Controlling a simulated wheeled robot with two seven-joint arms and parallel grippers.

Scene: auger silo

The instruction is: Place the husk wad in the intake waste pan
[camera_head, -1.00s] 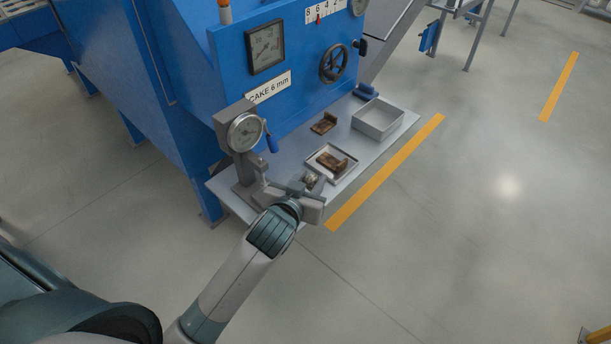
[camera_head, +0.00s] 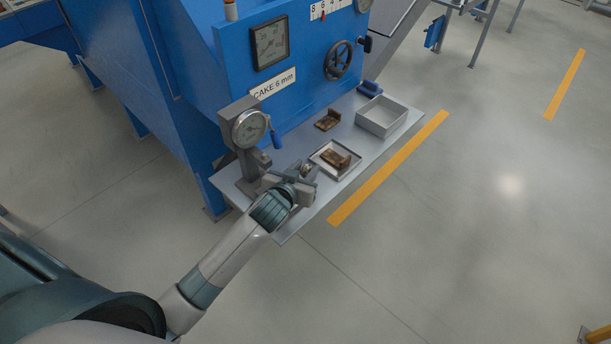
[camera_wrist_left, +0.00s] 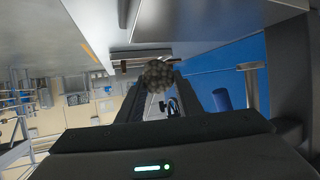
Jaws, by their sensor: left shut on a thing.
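My left gripper (camera_head: 305,173) is shut on a round, knobbly grey-brown wad, the husk wad (camera_wrist_left: 160,76), seen between the fingertips in the left wrist view. In the head view the wad (camera_head: 306,168) is small and partly hidden by the gripper. The gripper is at the near side of the shelf, between the dial gauge stand and a shallow tray (camera_head: 322,170) holding a brown stepped piece. A deeper empty grey open box (camera_head: 384,122) stands farther right on the shelf. No label shows which is the intake waste pan. My right gripper is not in view.
The dial gauge stand (camera_head: 246,130) rises close to the left of my gripper. The blue machine wall (camera_head: 305,75) with a handwheel (camera_head: 338,60) stands behind the shelf (camera_head: 290,221). Another brown piece (camera_head: 328,120) lies between tray and wall.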

